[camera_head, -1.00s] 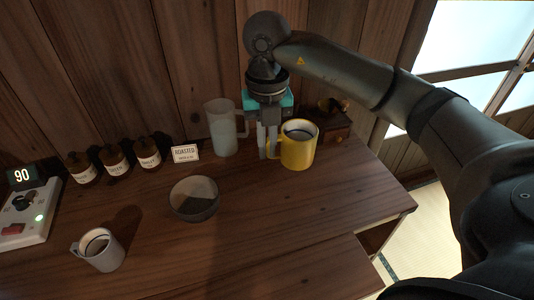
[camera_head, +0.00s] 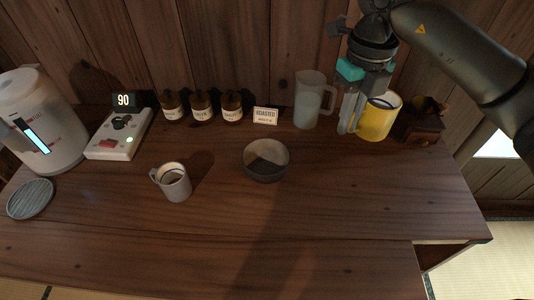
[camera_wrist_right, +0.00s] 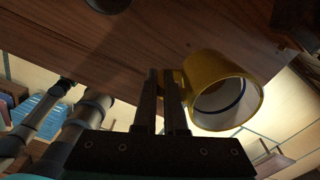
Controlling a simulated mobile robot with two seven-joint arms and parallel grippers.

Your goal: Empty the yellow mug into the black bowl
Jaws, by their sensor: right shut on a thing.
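The yellow mug (camera_head: 378,117) is at the back right of the wooden table, upright in the head view. My right gripper (camera_head: 347,128) is shut on the mug's handle side, left of its body. In the right wrist view the mug (camera_wrist_right: 222,88) shows beside the fingers (camera_wrist_right: 168,88), and its opening shows a dark ring inside. I cannot tell whether the mug touches the table. The black bowl (camera_head: 265,172) stands near the table's middle, left of and nearer than the mug. Its inside looks partly light and partly dark. My left gripper is not in view.
A frosted pitcher (camera_head: 309,99) stands just left of my right gripper. A wooden grinder box (camera_head: 418,128) is right of the mug. A label card (camera_head: 265,116) and several brown jars (camera_head: 201,107) line the back. A grey mug (camera_head: 173,183) stands left of the bowl.

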